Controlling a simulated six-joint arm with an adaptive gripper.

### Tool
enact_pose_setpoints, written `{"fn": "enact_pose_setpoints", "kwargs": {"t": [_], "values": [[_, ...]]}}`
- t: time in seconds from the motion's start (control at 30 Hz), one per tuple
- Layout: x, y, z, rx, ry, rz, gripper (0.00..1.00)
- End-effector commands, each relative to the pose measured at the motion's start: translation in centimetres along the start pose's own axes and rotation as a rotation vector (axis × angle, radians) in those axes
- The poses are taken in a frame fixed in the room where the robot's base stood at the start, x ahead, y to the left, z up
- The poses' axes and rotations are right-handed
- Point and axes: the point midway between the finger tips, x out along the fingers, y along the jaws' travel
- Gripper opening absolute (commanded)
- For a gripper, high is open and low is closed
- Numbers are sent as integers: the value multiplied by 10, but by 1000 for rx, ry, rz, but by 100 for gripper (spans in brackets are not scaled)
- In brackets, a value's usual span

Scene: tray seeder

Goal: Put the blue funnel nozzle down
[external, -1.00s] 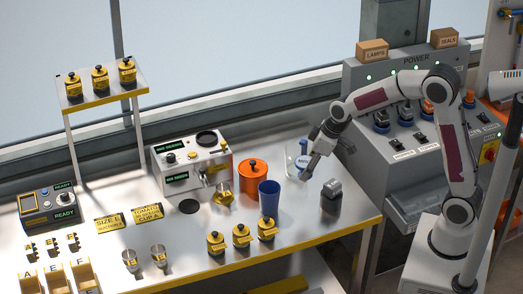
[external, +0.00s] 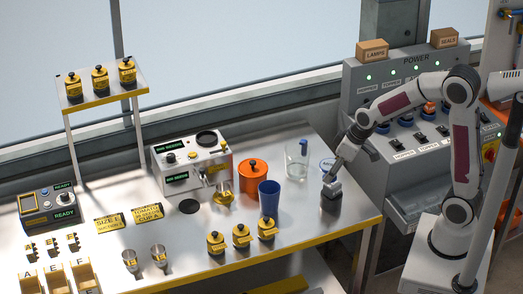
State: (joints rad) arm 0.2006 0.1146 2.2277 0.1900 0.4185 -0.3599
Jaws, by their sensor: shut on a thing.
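My gripper (external: 330,179) points down over a small grey block with a dark lower part (external: 329,203), near the right end of the bench. The blue funnel nozzle (external: 323,162) shows as a thin blue rim beside the fingers, partly hidden behind my gripper. My gripper is shut on it. The fingers look very close to the block's top, but I cannot tell whether the gripper or nozzle touches it.
A clear glass vessel (external: 292,166) stands left of my gripper. A blue cup (external: 269,199) and an orange lidded pot (external: 253,180) stand further left. Several yellow-banded weights (external: 241,236) line the front. The bench's front right corner is clear.

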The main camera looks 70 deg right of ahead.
Motion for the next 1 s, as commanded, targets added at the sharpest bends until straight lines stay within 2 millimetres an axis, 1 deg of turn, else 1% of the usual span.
{"fn": "enact_pose_setpoints", "kwargs": {"t": [0.27, 0.47, 0.67, 1.0], "values": [[1, 1, -2, 1, 0, 0, 20], [4, 5, -16, 9, 3, 2, 20], [12, 14, -42, 26, 5, 5, 20], [30, 36, -98, 66, 11, 16, 20]]}}
